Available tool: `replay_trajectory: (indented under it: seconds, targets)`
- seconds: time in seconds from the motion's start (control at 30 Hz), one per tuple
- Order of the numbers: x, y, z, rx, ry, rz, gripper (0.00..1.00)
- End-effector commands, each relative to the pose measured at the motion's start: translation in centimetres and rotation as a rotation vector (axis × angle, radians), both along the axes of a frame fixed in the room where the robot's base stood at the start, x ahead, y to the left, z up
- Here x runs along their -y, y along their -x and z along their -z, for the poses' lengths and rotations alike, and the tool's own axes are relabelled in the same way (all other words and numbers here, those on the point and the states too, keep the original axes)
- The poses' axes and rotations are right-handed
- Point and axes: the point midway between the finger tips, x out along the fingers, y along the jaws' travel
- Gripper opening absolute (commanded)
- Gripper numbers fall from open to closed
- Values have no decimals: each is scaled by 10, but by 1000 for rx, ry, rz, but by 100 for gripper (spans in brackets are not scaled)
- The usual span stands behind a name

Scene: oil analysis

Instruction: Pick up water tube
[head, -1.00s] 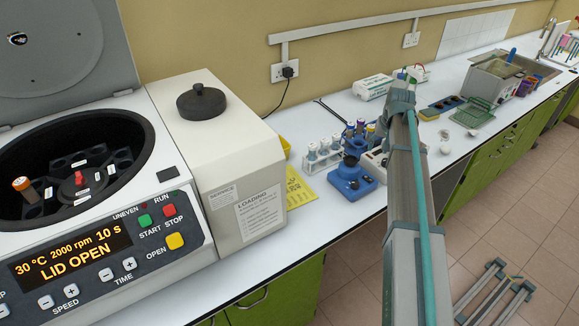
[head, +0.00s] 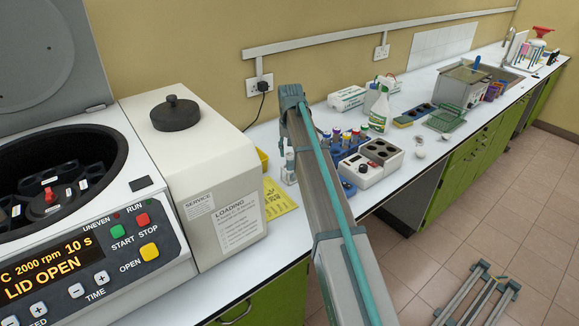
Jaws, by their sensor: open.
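Several capped tubes (head: 355,134) stand in a blue rack (head: 345,152) on the bench, partly behind my arm. Left of my arm, a narrow part of a clear rack with a pale-capped tube (head: 289,155) shows. I cannot tell which tube holds water; no label is readable at this size. My arm rises from the bottom of the view and crosses in front of the racks. My gripper is not visible in the head view. The blue benchtop device is hidden behind the arm.
An open-lidded centrifuge (head: 130,185) stands at left, beside a cream box-shaped machine (head: 180,160) with a black knob. A white block with dark wells (head: 372,165) sits right of the arm. A yellow sheet (head: 278,198) lies near the bench's front edge.

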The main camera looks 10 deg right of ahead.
Motion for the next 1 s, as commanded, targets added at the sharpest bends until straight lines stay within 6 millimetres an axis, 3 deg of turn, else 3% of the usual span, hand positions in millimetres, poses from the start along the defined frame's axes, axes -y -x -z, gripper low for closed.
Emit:
replay_trajectory:
  seconds: [0.43,0.7,0.97,1.0]
  targets:
    - [1,-1,46,-1,0,0,42]
    - [1,-2,51,1,0,0,42]
    - [1,-2,50,1,0,0,0]
    - [1,-2,50,0,0,0,0]
